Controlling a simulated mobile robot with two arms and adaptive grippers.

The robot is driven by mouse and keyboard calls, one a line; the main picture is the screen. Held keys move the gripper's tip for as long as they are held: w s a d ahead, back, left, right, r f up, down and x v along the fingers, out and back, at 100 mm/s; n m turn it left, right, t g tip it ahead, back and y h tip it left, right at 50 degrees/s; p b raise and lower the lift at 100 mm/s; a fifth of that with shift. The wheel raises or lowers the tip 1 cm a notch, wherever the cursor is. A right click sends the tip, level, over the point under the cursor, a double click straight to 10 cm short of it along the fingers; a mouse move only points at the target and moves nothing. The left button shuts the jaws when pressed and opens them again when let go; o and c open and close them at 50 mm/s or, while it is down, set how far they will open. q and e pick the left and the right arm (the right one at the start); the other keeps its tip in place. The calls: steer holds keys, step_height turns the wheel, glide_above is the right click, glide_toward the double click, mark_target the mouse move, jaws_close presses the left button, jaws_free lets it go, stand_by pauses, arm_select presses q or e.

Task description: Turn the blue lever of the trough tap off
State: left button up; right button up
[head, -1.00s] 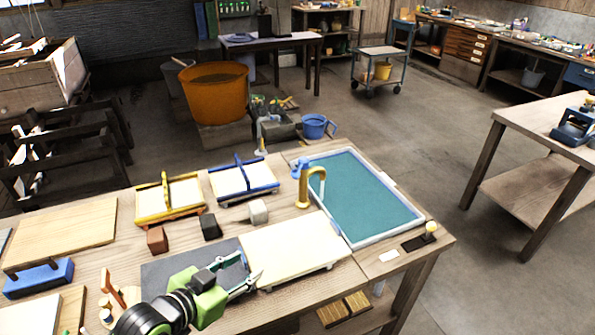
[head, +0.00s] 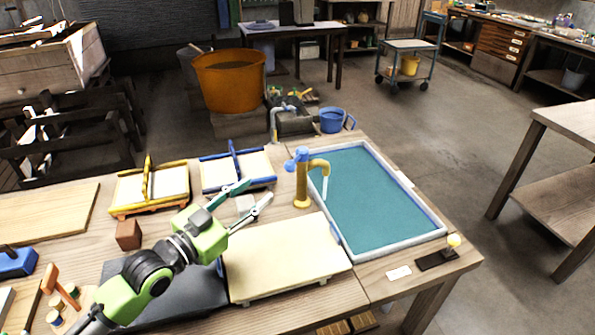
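The brass tap (head: 303,183) stands upright on the bench at the left edge of the trough. Its blue lever (head: 298,155) sits on top. A pale stream of water (head: 325,188) runs from the curved spout. The trough (head: 400,246) has a light rim and is filled with teal water. My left gripper (head: 259,190) is open and empty, left of the tap and above the bench, with its two fingers spread and pointing towards the tap. It is apart from the lever. My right gripper is not in view.
A yellow-framed mould (head: 121,195) and a blue-framed mould (head: 203,173) lie behind the gripper. A cream board (head: 285,255) lies in front of the tap. The space directly around the lever is clear.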

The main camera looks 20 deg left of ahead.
mark_target(286, 169)
arm_select(q)
steer(key=p+x, duration=0.1)
steer(key=x, duration=1.3)
steer(key=shift+s+p, duration=0.1)
steer(key=shift+p, duration=0.2)
jaws_close()
